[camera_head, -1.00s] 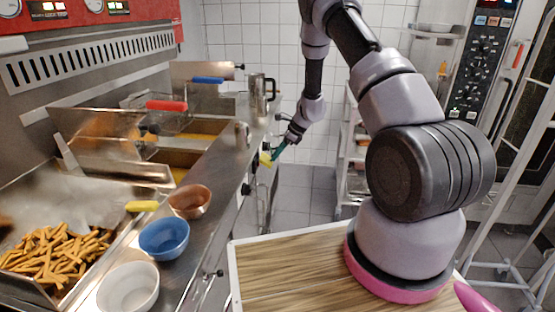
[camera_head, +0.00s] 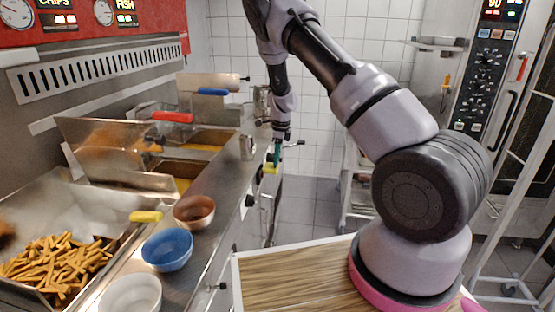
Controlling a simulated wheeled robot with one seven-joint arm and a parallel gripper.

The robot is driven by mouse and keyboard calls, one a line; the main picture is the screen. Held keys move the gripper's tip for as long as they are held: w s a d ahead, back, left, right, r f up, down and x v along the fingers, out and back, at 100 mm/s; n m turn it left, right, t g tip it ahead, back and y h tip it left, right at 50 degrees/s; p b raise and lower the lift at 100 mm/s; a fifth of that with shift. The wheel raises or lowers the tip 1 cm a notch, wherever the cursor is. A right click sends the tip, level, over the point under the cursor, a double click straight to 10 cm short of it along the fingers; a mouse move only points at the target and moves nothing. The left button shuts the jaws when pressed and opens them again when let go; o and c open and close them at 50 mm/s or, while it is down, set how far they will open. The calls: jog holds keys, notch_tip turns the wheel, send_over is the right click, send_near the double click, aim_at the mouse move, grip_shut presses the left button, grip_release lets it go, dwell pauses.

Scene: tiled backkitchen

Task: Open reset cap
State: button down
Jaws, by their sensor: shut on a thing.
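A small yellow piece (camera_head: 269,168), which looks like the reset cap, is at the front side of the fryer counter, just below its edge. My gripper (camera_head: 276,157) reaches down from above with its teal fingers at this piece. The fingers are shut on it, as far as the small view shows. My wrist hangs nearly upright above. The exact grip and whether the cap is raised are too small to tell.
The steel fryer counter (camera_head: 213,190) runs along the left, with a blue bowl (camera_head: 167,250), a copper bowl (camera_head: 194,212) and a white bowl (camera_head: 130,295). A wooden-topped surface (camera_head: 290,278) lies in front. Tiled floor (camera_head: 308,215) is free beyond it.

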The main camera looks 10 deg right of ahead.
jog(key=c, duration=0.7)
grip_release()
jog(key=r, duration=0.7)
jog(key=d+r, duration=0.1)
jog(key=r, duration=0.2)
jog(key=shift+s+r, duration=0.2)
jog(key=shift+r, duration=0.1)
